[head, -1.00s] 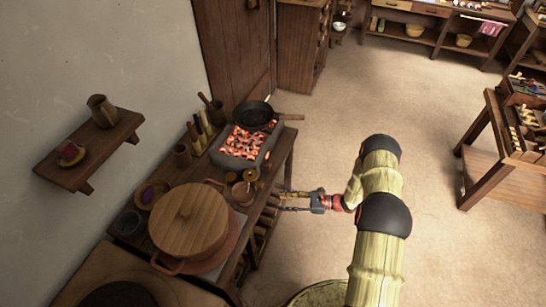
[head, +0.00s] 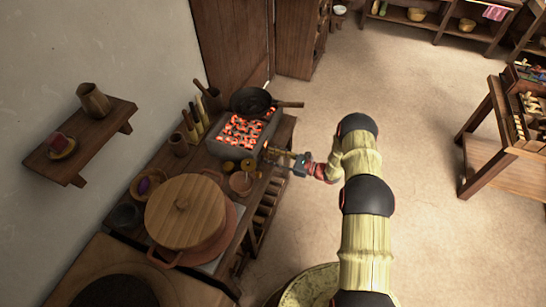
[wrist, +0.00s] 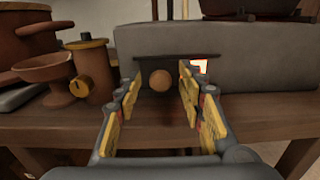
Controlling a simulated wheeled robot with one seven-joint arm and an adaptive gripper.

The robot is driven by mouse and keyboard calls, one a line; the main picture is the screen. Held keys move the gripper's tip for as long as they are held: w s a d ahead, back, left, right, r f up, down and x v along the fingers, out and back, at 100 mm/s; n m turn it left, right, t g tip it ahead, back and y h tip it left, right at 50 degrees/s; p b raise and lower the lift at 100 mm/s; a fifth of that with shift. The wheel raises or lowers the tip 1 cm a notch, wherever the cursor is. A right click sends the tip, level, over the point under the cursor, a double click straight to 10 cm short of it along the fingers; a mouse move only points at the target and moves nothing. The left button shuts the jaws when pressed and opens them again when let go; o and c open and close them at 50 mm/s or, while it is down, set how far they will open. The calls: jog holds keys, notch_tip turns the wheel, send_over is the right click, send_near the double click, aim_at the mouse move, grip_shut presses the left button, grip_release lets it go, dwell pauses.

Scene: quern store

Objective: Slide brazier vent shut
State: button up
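The grey brazier (head: 232,151) stands on the wooden bench, with glowing coals on top. In the wrist view its grey front wall (wrist: 270,62) fills the upper middle. A round wooden vent knob (wrist: 160,81) sits on that front, below a dark horizontal slot (wrist: 170,57). To the right of the knob, a small opening (wrist: 202,67) glows orange and white, partly hidden by my right finger. My gripper (wrist: 159,88) is open, with a yellow-padded finger on each side of the knob and visible gaps. In the head view my gripper (head: 272,155) is at the brazier's right side.
A dark pan (head: 250,100) rests at the brazier's far end. A lidded pot (head: 186,215) stands nearer on the bench. In the wrist view a brown jar (wrist: 92,75) and a bowl (wrist: 45,70) stand left of the fingers. The floor (head: 420,110) to the right is clear.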

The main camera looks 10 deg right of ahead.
jog(key=shift+w+a, duration=0.15)
jog(key=shift+c, duration=0.6)
grip_shut()
dwell(0.4)
